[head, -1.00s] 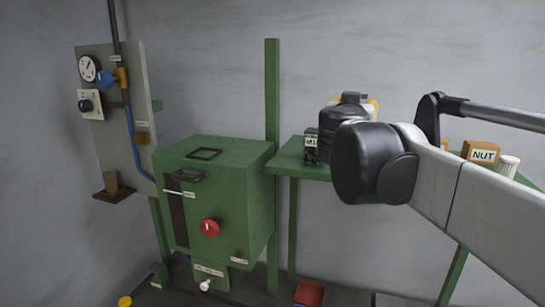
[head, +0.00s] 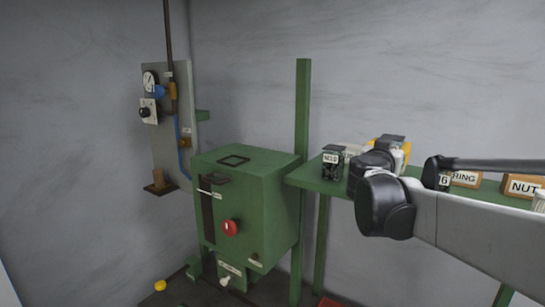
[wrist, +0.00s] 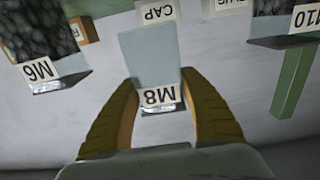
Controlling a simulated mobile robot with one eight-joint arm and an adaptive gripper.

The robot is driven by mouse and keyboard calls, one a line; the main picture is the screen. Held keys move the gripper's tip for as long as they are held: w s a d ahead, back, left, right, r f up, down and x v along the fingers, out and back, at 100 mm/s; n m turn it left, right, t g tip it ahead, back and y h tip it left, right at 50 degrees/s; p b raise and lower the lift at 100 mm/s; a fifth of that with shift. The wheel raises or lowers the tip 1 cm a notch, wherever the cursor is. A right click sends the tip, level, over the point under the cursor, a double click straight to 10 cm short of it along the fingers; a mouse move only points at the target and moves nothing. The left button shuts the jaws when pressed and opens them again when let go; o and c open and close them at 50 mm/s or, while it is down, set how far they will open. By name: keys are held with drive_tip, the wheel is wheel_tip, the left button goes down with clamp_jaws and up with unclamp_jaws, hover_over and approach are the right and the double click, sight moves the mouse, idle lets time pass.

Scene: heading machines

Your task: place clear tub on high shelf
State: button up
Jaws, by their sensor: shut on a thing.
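The clear tub (wrist: 150,58) is pale and see-through, with an M8 label, and shows in the middle of the wrist view. My gripper (wrist: 160,82) is shut on it, with one yellow-brown finger on each side near the label. In the head view my gripper (head: 384,150) is at the green shelf (head: 312,179), between the M10 tub (head: 333,167) and the M6 tub (head: 444,182). My wrist hides the clear tub there. I cannot tell whether the tub touches the shelf.
The M6 tub (wrist: 40,35) and M10 tub (wrist: 292,28) flank the clear tub in the wrist view. Boxes labelled RING (head: 464,179) and NUT (head: 523,187) stand to the right. A green machine (head: 258,200) and tall post (head: 303,120) stand left of the shelf.

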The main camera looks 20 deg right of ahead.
drive_tip(key=shift+w+d+f, duration=0.15)
drive_tip(key=shift+w+f, duration=0.3)
drive_tip(key=shift+w, duration=0.35)
drive_tip(key=shift+f, duration=0.3)
wheel_tip(320, 180, down, 4)
drive_tip(key=shift+r+p, duration=0.2)
drive_tip(key=shift+p, duration=0.15)
drive_tip(key=shift+f, duration=0.2)
drive_tip(key=o, duration=1.4)
drive_tip(key=shift+c, duration=0.2)
drive_tip(key=shift+r, duration=0.1)
